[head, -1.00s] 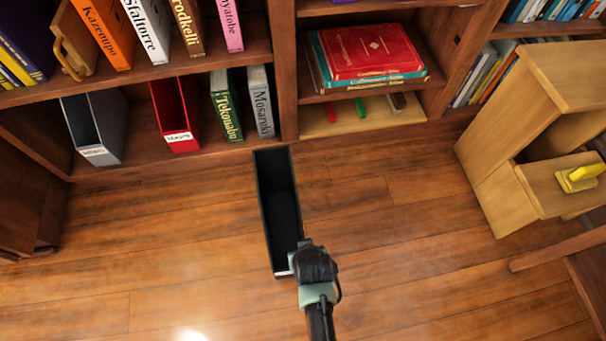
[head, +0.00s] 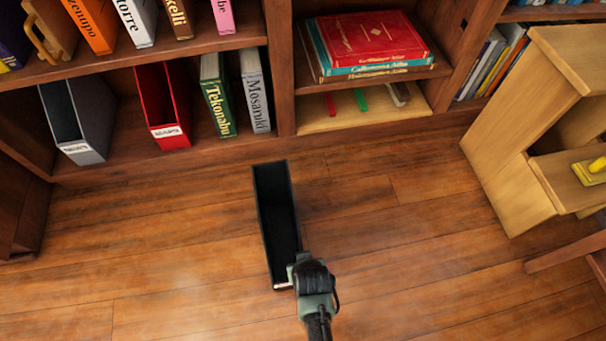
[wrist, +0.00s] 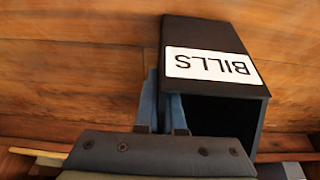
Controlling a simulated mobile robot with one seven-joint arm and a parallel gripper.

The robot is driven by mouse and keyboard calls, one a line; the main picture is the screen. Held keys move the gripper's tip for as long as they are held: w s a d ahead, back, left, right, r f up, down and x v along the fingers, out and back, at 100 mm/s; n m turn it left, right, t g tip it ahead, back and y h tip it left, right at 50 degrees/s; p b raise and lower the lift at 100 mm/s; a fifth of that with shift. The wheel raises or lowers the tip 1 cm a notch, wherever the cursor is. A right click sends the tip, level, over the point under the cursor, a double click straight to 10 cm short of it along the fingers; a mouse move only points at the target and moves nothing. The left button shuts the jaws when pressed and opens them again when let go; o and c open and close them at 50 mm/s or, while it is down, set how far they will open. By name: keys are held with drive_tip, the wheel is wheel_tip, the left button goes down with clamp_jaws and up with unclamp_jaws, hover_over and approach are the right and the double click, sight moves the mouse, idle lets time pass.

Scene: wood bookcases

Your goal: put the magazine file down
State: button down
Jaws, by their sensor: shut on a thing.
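The black magazine file (head: 270,195) is open at the top and stands out in front of the bookcase in the head view. My gripper (head: 296,274) is shut on its near end. In the wrist view the black file (wrist: 205,32) shows a white label reading BILLS, upside down in the picture. The fingers of my gripper (wrist: 162,100) grip the file's edge beside the label. I cannot tell whether the file's base touches the floor.
A grey file (head: 82,125), a red file (head: 163,110) and upright books (head: 218,100) stand on the bottom shelf. A wooden step unit (head: 530,130) stands at right. The wooden floor (head: 160,230) is clear.

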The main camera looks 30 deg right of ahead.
drive_tip(key=shift+w, duration=0.1)
drive_tip(key=shift+f, duration=0.2)
drive_tip(key=c, duration=1)
unclamp_jaws()
drive_tip(key=p+v, duration=0.9)
drive_tip(key=v, duration=0.3)
drive_tip(key=shift+r, duration=0.25)
